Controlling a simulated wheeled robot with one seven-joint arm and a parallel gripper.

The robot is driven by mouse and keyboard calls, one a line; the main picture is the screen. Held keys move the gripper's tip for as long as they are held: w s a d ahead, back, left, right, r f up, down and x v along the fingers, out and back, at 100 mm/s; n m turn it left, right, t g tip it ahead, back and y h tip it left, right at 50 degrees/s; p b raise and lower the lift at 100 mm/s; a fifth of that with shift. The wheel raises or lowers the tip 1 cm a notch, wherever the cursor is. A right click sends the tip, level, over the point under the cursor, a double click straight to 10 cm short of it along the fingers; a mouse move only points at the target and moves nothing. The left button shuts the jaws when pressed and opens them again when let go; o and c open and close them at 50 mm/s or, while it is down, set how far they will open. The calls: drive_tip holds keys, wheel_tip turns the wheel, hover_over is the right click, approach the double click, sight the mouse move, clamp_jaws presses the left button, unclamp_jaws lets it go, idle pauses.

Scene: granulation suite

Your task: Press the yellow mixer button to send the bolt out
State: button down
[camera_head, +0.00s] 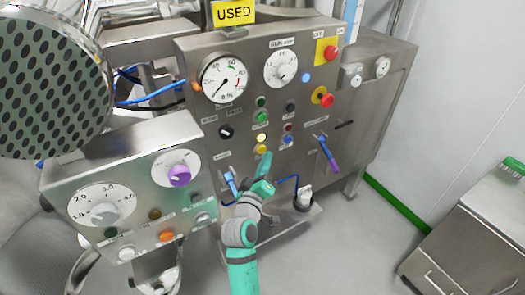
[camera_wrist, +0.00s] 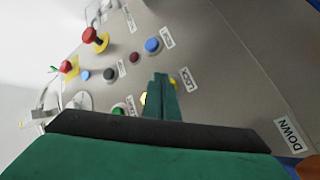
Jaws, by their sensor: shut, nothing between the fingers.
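The yellow button (camera_head: 261,149) sits on the steel control panel (camera_head: 215,110), just beyond my fingertips in the head view. Whether the tips touch a button cannot be told.
Blue (camera_head: 286,140) and dark red (camera_head: 287,127) buttons sit right of the yellow pair, a green one (camera_head: 261,117) above. Red emergency knobs (camera_head: 327,99) are at upper right. A purple-handled lever (camera_head: 327,153) and blue-handled lever (camera_head: 230,182) project near my gripper.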

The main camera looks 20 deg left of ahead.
drive_tip(key=shift+w+a, duration=0.1)
drive_tip(key=shift+a, duration=0.05)
drive_tip(key=shift+w+a, duration=0.15)
drive_tip(key=shift+a, duration=0.05)
drive_tip(key=shift+w+a, duration=0.25)
drive_tip(key=shift+a, duration=0.1)
idle(0.9)
idle(0.3)
drive_tip(key=shift+s+d, duration=0.5)
drive_tip(key=shift+d, duration=0.2)
drive_tip(key=shift+s+d, duration=0.8)
drive_tip(key=shift+d, duration=0.2)
drive_tip(key=shift+s+d, duration=0.75)
drive_tip(key=shift+d, duration=0.2)
